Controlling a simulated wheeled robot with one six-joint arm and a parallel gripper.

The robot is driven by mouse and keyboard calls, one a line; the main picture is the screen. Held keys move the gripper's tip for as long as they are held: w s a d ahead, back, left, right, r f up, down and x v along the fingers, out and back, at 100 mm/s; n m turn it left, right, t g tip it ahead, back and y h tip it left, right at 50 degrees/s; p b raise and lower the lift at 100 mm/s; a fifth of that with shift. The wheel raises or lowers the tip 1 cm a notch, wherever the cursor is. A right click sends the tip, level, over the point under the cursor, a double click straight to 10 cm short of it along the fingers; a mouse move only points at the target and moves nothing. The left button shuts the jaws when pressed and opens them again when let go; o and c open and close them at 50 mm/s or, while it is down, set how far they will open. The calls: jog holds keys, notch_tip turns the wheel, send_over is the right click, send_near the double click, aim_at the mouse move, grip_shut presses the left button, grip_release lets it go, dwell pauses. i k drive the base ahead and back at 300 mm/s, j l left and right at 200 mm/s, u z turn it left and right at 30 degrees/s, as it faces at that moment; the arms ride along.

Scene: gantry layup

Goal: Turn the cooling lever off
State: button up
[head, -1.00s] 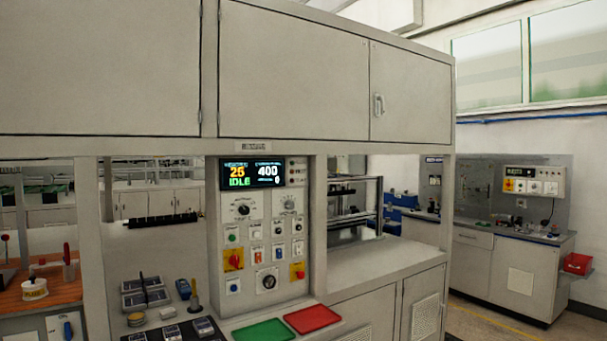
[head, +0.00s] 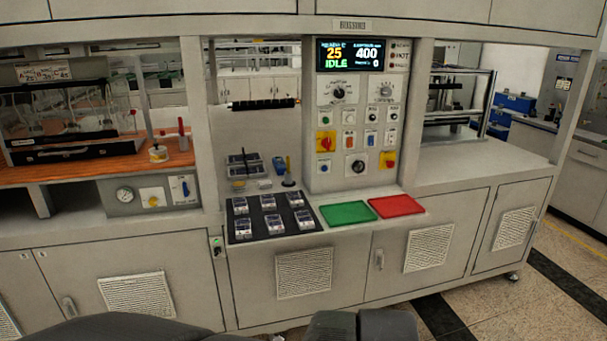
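A small lever with a blue handle on a white plate (head: 183,188) sits on the grey panel under the orange work surface at left. Its handle looks roughly upright with a slight tilt. A round gauge (head: 125,195) and a yellow-plated knob (head: 153,198) are beside it. The labels are too small to read, so I cannot tell for sure which is the cooling lever. My gripper is not in view; only dark parts of mine show at the bottom.
The display (head: 351,55) reads 25, IDLE and 400. A green tray (head: 348,213) and a red tray (head: 396,206) lie on the counter, beside a black mat (head: 247,234) with several small devices. Closed cabinets line the front. Floor is free at right.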

aim_at(186, 192)
jog(key=u, duration=1.05)
jog(key=i+l, duration=0.15)
jog(key=i, duration=0.25)
jog(key=i+l+u, duration=0.15)
jog(key=i, duration=0.25)
jog(key=i+l, duration=0.15)
jog(key=i, duration=0.25)
